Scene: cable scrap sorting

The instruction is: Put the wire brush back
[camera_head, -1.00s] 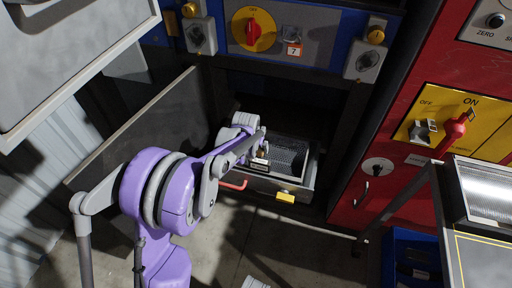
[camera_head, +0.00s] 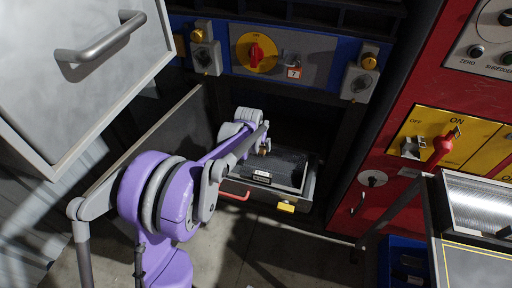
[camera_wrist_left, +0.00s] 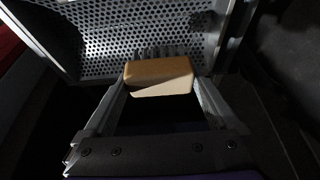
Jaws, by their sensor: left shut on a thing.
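The wire brush (camera_wrist_left: 160,77), a tan wooden block with dark bristles on its far side, sits between the fingers of my left gripper (camera_wrist_left: 160,92) in the left wrist view. The gripper is shut on it. A perforated metal drawer (camera_wrist_left: 95,40) lies beyond and below the brush. Whether the bristles touch the mesh I cannot tell. In the head view my left gripper (camera_head: 264,150) is over the open drawer (camera_head: 310,185), and only a small brown bit shows there. My right gripper is not in view.
The drawer front has a red handle (camera_head: 233,196) and a yellow tag (camera_head: 286,208). A grey cabinet (camera_head: 80,75) with a bar handle fills the upper left. A red machine (camera_head: 385,160) stands right. A blue bin (camera_head: 405,262) sits at the lower right.

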